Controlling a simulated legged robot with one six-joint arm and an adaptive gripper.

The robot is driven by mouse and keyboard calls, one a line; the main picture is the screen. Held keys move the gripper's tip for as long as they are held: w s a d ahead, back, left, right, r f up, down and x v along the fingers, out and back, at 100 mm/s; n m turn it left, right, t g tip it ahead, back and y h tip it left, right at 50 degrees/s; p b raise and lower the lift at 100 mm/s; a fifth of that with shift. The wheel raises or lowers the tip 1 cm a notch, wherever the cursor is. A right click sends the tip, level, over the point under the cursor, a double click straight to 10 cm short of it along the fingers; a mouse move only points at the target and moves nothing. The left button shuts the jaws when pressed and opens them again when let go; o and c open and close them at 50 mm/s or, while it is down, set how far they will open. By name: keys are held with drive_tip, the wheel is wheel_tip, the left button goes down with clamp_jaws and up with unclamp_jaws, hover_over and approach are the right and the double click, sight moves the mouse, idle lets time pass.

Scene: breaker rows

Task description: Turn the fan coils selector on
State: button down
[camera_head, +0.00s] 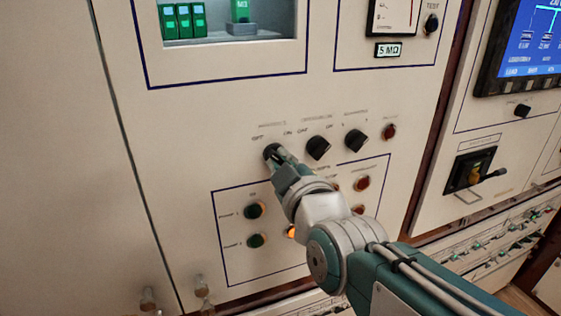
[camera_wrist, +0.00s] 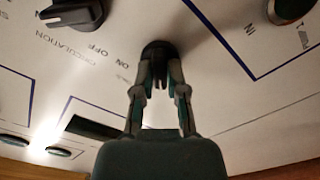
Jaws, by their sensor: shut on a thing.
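A row of black rotary selectors sits on the cream panel in the head view. My gripper (camera_head: 279,157) reaches the leftmost selector (camera_head: 270,150), whose label is too small to read; small OFF and ON marks show above it. In the wrist view my gripper (camera_wrist: 160,75) has its two fingers on either side of this dark round knob (camera_wrist: 158,48), shut on its grip. The fingers partly hide the knob, so its exact pointing is hard to tell.
The middle selector (camera_head: 318,147) stands close on the right, and another selector (camera_head: 355,140) lies beyond it. Push buttons, including a green one (camera_head: 254,210), sit in a framed block below. The panel left of the gripped knob is bare.

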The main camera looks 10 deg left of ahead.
drive_tip(key=shift+f, duration=0.1)
drive_tip(key=m, duration=0.4)
drive_tip(key=shift+m, duration=0.4)
drive_tip(key=m, duration=0.4)
drive_tip(key=shift+m, duration=0.3)
drive_tip(key=m, duration=0.4)
drive_tip(key=shift+f, duration=0.1)
drive_tip(key=shift+m, duration=2.1)
drive_tip(key=shift+f, duration=0.1)
drive_tip(key=c, duration=0.7)
unclamp_jaws()
